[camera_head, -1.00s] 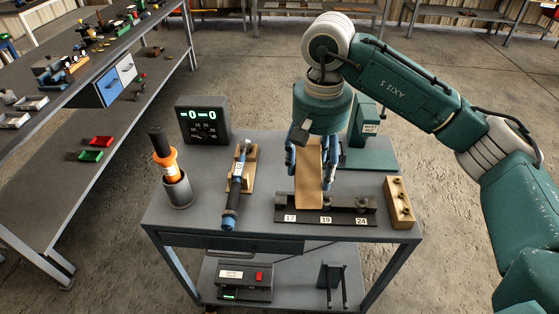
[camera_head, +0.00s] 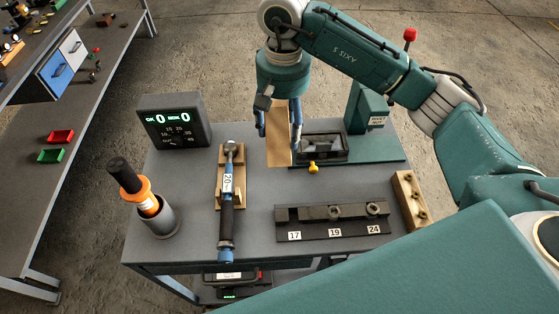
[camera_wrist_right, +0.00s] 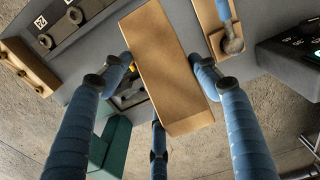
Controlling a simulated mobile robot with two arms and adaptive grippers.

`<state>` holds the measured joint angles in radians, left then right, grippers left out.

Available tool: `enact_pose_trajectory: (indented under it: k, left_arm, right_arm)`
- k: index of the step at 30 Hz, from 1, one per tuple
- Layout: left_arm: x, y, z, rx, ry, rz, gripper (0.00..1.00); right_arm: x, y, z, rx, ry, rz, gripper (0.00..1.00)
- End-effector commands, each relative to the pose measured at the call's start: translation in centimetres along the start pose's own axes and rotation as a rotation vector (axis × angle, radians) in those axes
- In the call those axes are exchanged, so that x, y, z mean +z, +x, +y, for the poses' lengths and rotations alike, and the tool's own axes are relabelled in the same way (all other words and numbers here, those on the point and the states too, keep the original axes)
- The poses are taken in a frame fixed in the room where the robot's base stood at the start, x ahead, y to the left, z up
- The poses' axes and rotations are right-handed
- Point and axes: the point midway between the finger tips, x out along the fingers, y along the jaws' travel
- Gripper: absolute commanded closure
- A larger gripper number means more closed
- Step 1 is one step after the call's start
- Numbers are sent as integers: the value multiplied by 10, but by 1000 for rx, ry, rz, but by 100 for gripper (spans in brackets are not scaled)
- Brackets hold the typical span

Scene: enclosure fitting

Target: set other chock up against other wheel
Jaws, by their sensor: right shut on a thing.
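A tan wooden block (camera_head: 278,148), which appears to be the chock, is between the blue fingers of my right gripper (camera_head: 280,120). The gripper is shut on it near the cart's back edge, left of the green fixture. In the right wrist view the block (camera_wrist_right: 165,75) slants between the fingers of the right gripper (camera_wrist_right: 158,66). I cannot tell how high the block is above the tabletop. I can make out no wheel and no second chock. My left gripper is out of view.
The grey cart top (camera_head: 255,225) carries a torque wrench (camera_head: 228,190), a socket rail (camera_head: 330,222), a wooden socket block (camera_head: 409,200), an orange-handled tool in a cup (camera_head: 160,218), a display box (camera_head: 173,122) and a green fixture (camera_head: 365,148). Floor is open behind.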

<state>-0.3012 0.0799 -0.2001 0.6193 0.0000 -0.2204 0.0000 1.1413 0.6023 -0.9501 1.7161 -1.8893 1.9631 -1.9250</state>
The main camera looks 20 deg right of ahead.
Motion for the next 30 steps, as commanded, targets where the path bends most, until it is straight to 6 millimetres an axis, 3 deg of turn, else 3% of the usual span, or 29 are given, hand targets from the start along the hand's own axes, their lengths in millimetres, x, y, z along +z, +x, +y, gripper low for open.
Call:
enact_pose_trajectory:
  k: [6, 12, 20, 27, 30]
  left_arm:
    - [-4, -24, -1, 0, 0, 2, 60]
    - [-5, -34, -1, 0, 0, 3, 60]
    - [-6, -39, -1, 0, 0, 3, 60]
    - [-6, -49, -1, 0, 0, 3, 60]
    - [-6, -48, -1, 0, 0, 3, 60]
  right_arm:
    - [2, 56, 1, 2, 3, -5, 72]
    - [1, 94, 0, 0, 1, -1, 72]
    - [0, 115, 0, -1, 1, 0, 72]
    - [0, 147, 0, 0, 2, 0, 72]
    - [-1, 149, 0, -1, 1, 3, 72]
